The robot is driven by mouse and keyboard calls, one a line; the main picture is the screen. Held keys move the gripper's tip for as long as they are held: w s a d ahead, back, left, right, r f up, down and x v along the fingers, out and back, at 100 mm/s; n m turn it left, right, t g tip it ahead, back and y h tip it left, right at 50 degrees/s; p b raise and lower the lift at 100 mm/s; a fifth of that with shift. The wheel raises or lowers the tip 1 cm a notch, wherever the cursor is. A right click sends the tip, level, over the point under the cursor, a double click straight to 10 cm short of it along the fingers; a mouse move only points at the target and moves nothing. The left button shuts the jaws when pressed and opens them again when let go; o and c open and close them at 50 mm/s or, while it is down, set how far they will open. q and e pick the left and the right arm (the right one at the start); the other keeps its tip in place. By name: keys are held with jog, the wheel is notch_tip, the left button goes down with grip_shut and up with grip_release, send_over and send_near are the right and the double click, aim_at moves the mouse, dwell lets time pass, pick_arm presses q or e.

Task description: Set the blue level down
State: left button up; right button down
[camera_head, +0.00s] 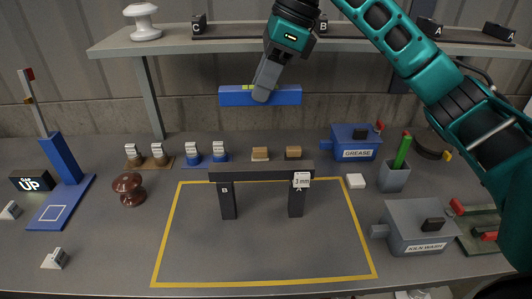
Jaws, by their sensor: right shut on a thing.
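The blue level (233,97) is a long blue bar with a yellow-green vial on its top. It is level and held in the air in front of the back wall. My right gripper (263,94) is shut on it near its middle, reaching down from the upper right. Below it, a dark beam (262,171) bridges two dark posts marked B (227,203) and A (296,204). A white "3 mm" tag (302,180) is at the beam's right end. The level is apart from the beam. My left gripper is not in view.
A yellow outline (168,232) surrounds the posts on the grey table. A blue GREASE box (355,142), a grey cup (394,178) and a grey KILN WASH box (416,228) stand right. A blue stand (66,160) and brown knob (128,186) stand left. A shelf (230,46) runs behind.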

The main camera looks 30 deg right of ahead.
aim_at(297, 87)
notch_tip(297, 87, down, 10)
jog(key=shift+r, duration=0.25)
jog(key=shift+f+b, duration=0.35)
jog(key=shift+f, duration=2)
jog(key=shift+f, duration=0.1)
jog(key=c, duration=1.4)
grip_release()
jog(key=shift+f, duration=0.15)
jog(key=o, duration=0.5)
jog(key=shift+c, duration=0.2)
jog(key=shift+r, duration=0.35)
jog(key=v, duration=1.1)
jog(key=shift+s+d+r, duration=0.15)
jog(key=shift+d+r, duration=0.1)
jog(key=shift+r, duration=0.1)
